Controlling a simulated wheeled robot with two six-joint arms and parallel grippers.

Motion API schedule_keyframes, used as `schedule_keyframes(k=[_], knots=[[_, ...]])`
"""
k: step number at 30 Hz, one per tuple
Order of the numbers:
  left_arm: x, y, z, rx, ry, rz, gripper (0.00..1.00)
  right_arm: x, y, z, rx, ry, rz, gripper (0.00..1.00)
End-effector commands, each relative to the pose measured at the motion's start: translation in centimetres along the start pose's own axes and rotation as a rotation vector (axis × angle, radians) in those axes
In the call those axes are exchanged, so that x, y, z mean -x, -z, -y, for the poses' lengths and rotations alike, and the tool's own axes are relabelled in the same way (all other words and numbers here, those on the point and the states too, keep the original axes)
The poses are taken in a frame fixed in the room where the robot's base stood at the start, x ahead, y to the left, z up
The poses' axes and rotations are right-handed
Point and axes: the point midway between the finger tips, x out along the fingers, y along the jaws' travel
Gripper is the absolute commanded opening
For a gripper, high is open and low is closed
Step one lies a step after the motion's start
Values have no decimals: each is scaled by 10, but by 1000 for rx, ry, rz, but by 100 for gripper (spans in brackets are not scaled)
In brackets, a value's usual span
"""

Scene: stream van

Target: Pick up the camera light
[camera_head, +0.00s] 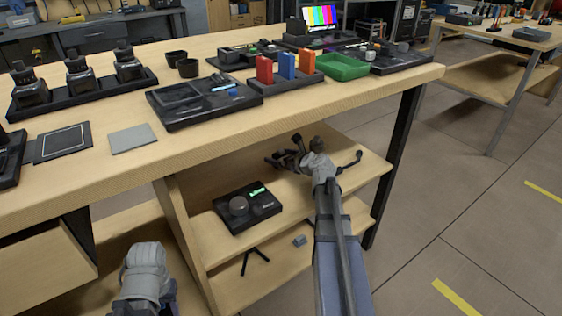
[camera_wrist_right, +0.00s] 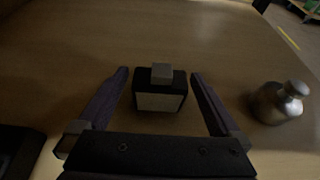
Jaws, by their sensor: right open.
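The camera light (camera_wrist_right: 160,100) is a small black box with a pale front face and a grey block on top. In the right wrist view it stands upright on a wooden surface between the two fingers of my right gripper (camera_wrist_right: 160,84). The fingers are open, with a gap on each side of it. In the head view my right gripper (camera_head: 284,155) reaches over the upper shelf below the bench top, and I cannot make out the light there. My left arm's grey wrist shows at the lower left, but its fingers are not visible.
A shiny metal object (camera_wrist_right: 277,102) stands right of my right gripper. A black device with a knob (camera_head: 248,207) sits on the shelf. The bench top (camera_head: 225,133) overhangs the shelf and holds a green tray (camera_head: 342,67). A small black tripod (camera_head: 254,259) is lower down.

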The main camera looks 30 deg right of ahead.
Motion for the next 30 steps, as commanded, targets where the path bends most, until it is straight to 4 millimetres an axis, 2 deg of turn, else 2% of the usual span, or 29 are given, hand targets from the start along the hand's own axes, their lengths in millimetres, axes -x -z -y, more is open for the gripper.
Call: schedule_keyframes(k=[2, 25, 26, 30], knots=[[0, 0, 0, 0, 0, 0, 50, 1, 0, 0, 0, 0, 0, 99], [0, 0, 0, 0, 0, 0, 50, 1, 0, 0, 0, 0, 0, 12], [0, 0, 0, 0, 0, 0, 50, 1, 0, 0, 0, 0, 0, 9], [0, 0, 0, 0, 0, 0, 50, 1, 0, 0, 0, 0, 0, 9]])
